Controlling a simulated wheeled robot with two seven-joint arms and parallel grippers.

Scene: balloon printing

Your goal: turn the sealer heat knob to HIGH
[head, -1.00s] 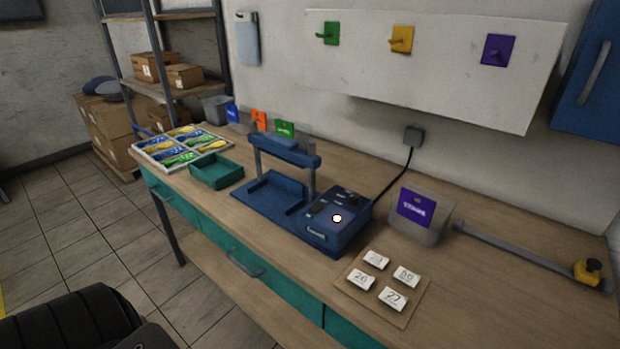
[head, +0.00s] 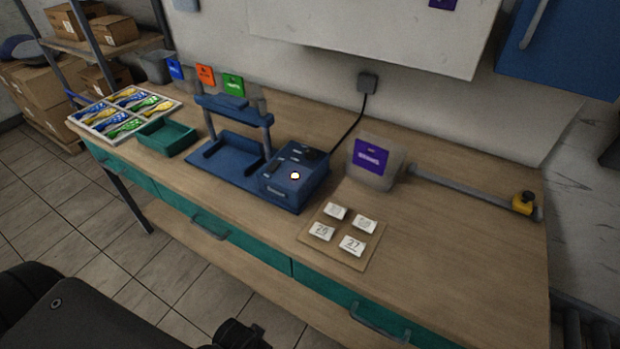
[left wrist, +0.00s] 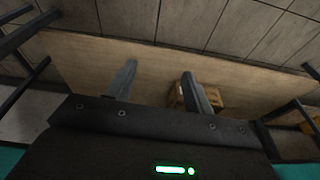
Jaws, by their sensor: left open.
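The blue sealer (head: 240,160) stands on the wooden workbench, with its press frame on the left and a control box (head: 293,178) on the right. The box top has a dark knob (head: 310,153), a small lit white spot and a dark switch. The knob's setting is too small to read. My left gripper (left wrist: 158,82) shows in the left wrist view with its two fingers apart and nothing between them. It is away from the sealer, over a wooden surface and the tiled floor. My right gripper cannot be made out.
A tray of colored packets (head: 125,112) and a green bin (head: 167,137) lie left of the sealer. A board with number cards (head: 342,236), a stamps pouch (head: 374,162) and a grey bar (head: 470,190) lie right. A black cable runs to the wall. The bench's front right is clear.

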